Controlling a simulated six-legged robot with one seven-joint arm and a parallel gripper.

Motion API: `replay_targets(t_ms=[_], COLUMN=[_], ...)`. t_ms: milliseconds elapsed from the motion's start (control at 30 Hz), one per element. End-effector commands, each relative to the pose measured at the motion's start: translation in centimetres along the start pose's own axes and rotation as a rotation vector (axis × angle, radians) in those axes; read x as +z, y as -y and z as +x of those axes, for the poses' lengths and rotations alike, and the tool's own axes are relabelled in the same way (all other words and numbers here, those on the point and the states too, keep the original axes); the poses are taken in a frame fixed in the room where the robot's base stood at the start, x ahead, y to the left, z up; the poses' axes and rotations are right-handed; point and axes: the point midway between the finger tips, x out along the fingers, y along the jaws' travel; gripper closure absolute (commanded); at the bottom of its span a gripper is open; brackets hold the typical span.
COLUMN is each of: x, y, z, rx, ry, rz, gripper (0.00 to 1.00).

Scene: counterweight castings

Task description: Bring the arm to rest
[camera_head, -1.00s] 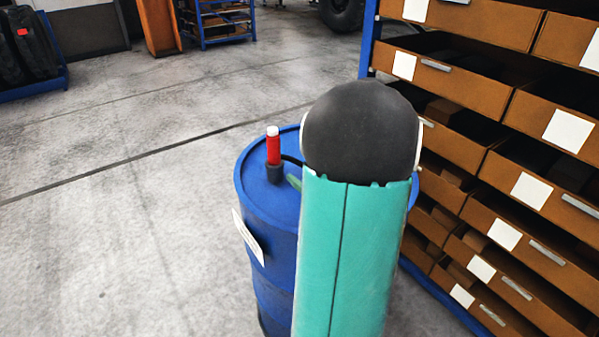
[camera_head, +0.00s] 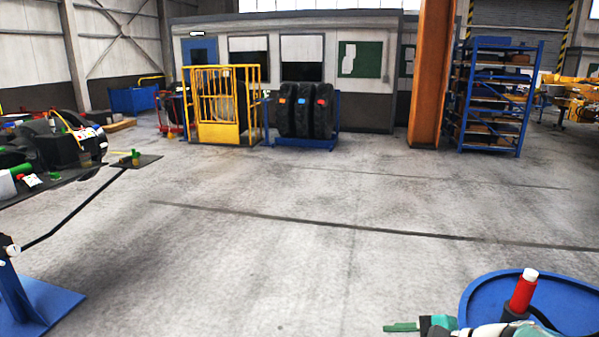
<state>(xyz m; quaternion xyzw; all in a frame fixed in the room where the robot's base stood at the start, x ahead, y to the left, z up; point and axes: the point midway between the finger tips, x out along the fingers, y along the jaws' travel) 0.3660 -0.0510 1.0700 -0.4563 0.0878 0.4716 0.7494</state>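Part of my arm shows as teal, white and dark pieces (camera_head: 490,329) at the bottom right, cut off by the lower edge. It is low in front of a blue drum (camera_head: 575,300). A small teal and black piece with a thin green bar (camera_head: 402,327) sticks out to the left from it. I cannot tell whether this end is my gripper's fingers or something held. A red cylinder with a white top (camera_head: 523,290) stands upright on the drum, in a dark base with a black cable or hose.
A blue stand (camera_head: 35,310) carries a dark bench (camera_head: 60,185) with parts on the left. A yellow gate (camera_head: 215,105), upright tyres (camera_head: 305,110), an orange column (camera_head: 431,75) and a blue shelf rack (camera_head: 497,95) stand at the back. The middle floor is clear.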

Motion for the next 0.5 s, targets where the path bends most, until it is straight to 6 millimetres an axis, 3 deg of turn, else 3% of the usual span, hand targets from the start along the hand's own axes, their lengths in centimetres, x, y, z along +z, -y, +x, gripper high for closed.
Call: replay_targets(t_ms=[33,100,233,400,500], x=[2.0,3.7,5.9,7.5,8.1], y=[-1.0,-2.7,-5.0,-5.6,-5.1], z=[0.6,0.8,0.4,-1.4,-2.4], rx=[0.088,0.210,0.406,0.596,0.661], ry=[-0.017,-0.053,-0.133,-0.264,-0.332], rz=[-0.140,-0.339,-0.723,-1.218,-1.426], gripper=[0.42,0.42,0.42,0.42,0.42])
